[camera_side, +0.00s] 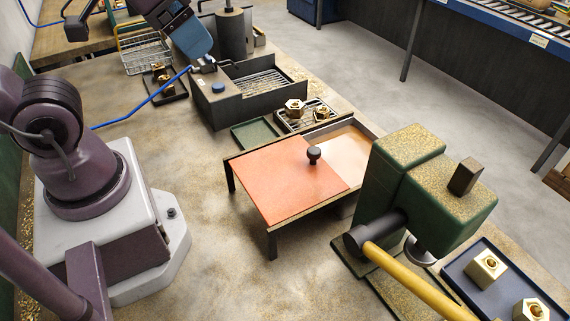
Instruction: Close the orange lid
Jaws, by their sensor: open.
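The orange lid (284,180) is a flat panel with a dark round knob (314,155) near its right edge. It lies level over the left and middle part of a low, dark-legged box (272,243). The right part of the box is uncovered and shows a pale tan inside (347,148). What seems to be my gripper (205,65), below a blue body, is at the upper left, well away from the lid. Its fingertips are small and hard to make out against the dark bin behind; nothing is seen held in it.
A green machine (420,185) with a yellow handle (415,280) stands close to the box's right. Behind the box are a green tray (254,134), a rack with brass nuts (283,121) and a dark bin (219,107). A blue tray (461,271) is at right. A blue cable (140,108) crosses the left.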

